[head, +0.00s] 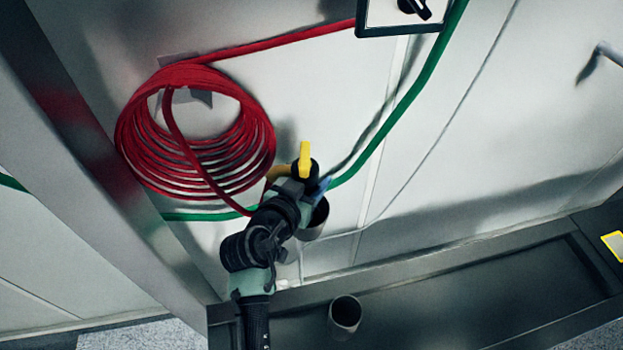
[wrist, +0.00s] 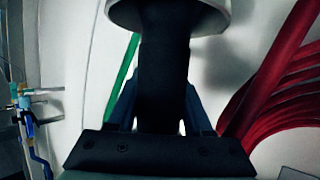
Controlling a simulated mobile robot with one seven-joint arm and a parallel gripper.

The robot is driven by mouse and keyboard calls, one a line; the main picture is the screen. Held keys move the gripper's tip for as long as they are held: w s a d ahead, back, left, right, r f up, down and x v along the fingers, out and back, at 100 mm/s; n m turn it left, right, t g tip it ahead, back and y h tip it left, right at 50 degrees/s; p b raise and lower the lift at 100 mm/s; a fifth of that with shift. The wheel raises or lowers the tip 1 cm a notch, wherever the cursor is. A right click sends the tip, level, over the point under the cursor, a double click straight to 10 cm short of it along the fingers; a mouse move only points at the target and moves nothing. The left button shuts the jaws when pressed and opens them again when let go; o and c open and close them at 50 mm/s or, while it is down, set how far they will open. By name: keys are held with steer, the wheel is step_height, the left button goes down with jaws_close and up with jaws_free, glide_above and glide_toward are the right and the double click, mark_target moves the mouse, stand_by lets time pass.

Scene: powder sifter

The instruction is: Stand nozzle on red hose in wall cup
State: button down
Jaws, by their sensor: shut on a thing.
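The red hose (head: 190,150) hangs in a large coil on the wall, and its free end runs down to my gripper (head: 318,187). In the wrist view my gripper (wrist: 163,115) is shut on the black nozzle (wrist: 165,75), which stands between the two bluish fingers. In the head view my wrist and fingers hide most of the nozzle. A grey metal wall cup (head: 314,224) is just below and beside the fingers, partly hidden by my arm. I cannot tell whether the nozzle touches it. A pale rounded edge (wrist: 170,14) shows at the nozzle's far end.
A yellow lever (head: 305,158) sticks up beside my gripper. A green hose (head: 410,95) runs along the wall behind. A second grey cup (head: 345,314) stands below, over a dark metal ledge (head: 470,290). A metal post (head: 90,150) is at the left; the wall at right is mostly clear.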

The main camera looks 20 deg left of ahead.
steer(key=shift+c, duration=1.1)
jaws_free()
steer(key=shift+f, duration=0.1)
steer(key=b+v, duration=0.2)
steer(key=v, duration=1.1)
steer(key=w+d+r+t, duration=0.2)
steer(key=r, duration=0.6)
steer(key=w+d+r+t+y, duration=0.1)
steer(key=w+d+r+t, duration=0.1)
steer(key=r, duration=0.6)
steer(key=w+d+r+t, duration=0.2)
steer(key=d+r, duration=0.1)
steer(key=r, duration=0.6)
steer(key=shift+w+d, duration=0.15)
steer(key=shift+w, duration=0.2)
steer(key=s+d+r+t, duration=0.2)
steer(key=s+d+r, duration=0.1)
steer(key=r, duration=0.4)
steer(key=s+d+r+t, duration=0.3)
steer(key=r, duration=0.4)
steer(key=s+d+r+t, duration=0.3)
steer(key=s+r, duration=0.1)
steer(key=r, duration=0.3)
steer(key=shift+d+r+n, duration=0.25)
steer(key=shift+r+n, duration=0.05)
steer(key=shift+r, duration=0.1)
